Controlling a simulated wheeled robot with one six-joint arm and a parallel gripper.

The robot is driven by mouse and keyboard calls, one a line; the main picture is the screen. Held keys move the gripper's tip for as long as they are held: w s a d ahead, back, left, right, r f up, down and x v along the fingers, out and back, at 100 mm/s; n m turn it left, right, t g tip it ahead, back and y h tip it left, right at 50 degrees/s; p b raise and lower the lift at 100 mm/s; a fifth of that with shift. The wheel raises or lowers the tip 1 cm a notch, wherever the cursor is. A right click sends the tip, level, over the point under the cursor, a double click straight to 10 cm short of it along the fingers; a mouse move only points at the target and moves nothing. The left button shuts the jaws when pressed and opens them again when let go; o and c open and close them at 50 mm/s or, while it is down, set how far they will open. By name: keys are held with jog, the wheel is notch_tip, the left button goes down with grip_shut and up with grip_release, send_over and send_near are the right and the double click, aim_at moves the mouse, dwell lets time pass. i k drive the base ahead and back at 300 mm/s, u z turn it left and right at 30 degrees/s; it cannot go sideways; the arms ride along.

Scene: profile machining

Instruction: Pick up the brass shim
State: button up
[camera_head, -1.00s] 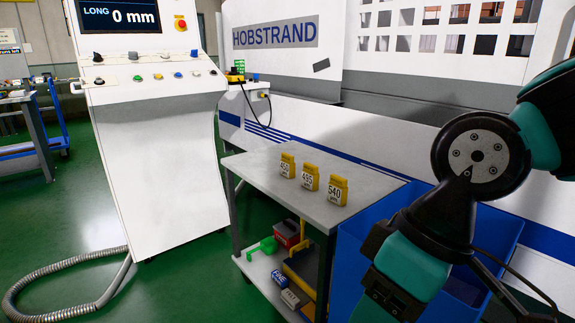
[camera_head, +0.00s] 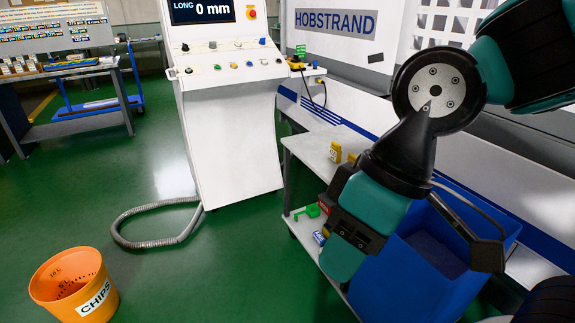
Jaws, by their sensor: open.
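I cannot make out a brass shim in the head view. A board (camera_head: 58,33) with rows of small labelled pieces stands at the upper left, behind a grey bench (camera_head: 95,68). Its labels are too small to read surely. My arm (camera_head: 400,160) crosses the right side, in front of the small cart and the blue bin.
An orange chips bucket (camera_head: 75,290) stands on the floor at lower left. A white control console (camera_head: 228,140) has a hose at its foot. A grey cart (camera_head: 310,150) with yellow blocks (camera_head: 335,152) and a blue bin (camera_head: 400,290) stand right. Green floor between is clear.

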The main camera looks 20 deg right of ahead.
aim_at(335, 152)
jog(key=u, duration=0.9)
jog(key=i, duration=1.8)
jog(key=z, duration=0.85)
jog(key=i, duration=0.8)
jog(key=z, duration=1.4)
jog(key=i, duration=0.55)
jog(key=z, duration=0.55)
